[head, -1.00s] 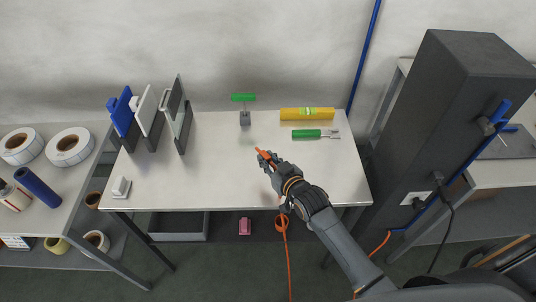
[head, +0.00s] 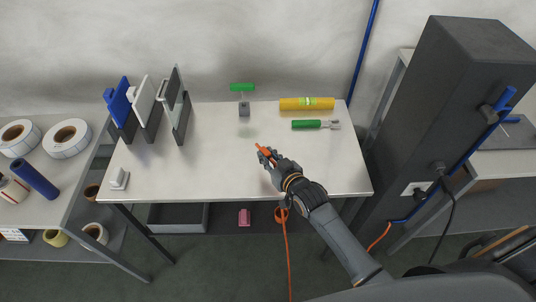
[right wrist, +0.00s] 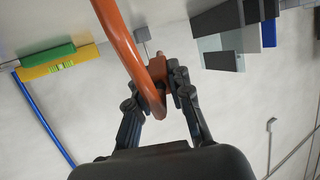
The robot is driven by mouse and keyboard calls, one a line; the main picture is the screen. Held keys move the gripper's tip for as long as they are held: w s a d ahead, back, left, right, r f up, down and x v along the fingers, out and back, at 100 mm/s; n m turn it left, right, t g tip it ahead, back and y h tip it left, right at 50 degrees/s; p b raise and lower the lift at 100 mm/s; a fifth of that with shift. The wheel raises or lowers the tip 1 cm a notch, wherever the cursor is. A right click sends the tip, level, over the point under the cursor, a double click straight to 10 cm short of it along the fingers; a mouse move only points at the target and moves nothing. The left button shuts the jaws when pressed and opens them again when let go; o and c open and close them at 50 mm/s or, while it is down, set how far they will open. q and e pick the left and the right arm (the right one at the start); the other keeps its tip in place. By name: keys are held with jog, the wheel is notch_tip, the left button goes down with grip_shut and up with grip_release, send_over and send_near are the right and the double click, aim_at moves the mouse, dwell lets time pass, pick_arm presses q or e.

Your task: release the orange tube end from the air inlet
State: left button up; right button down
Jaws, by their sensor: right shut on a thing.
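The orange tube end (head: 262,148) is held in my right gripper (head: 268,158), above the bare middle of the light table. In the right wrist view, the fingers of my right gripper (right wrist: 168,85) are shut on the orange tube end (right wrist: 158,72), and a small pinkish tip sticks out beyond them. The orange tube (right wrist: 128,45) loops past the fingers there; in the head view the orange tube (head: 287,250) hangs below the table's front edge. I cannot pick out an air inlet for certain in either view, and nothing is seen joined to the tip. My left gripper is not in view.
Upright panels (head: 150,100) stand at the left. A dark column (head: 440,110) rises right of the table.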

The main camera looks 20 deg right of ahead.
aim_at(268, 175)
jog(key=shift+f+b, duration=2.1)
jog(key=shift+f, duration=1.25)
jog(key=c, duration=1.1)
grip_release()
jog(key=shift+c, duration=0.2)
jog(key=v, duration=1.2)
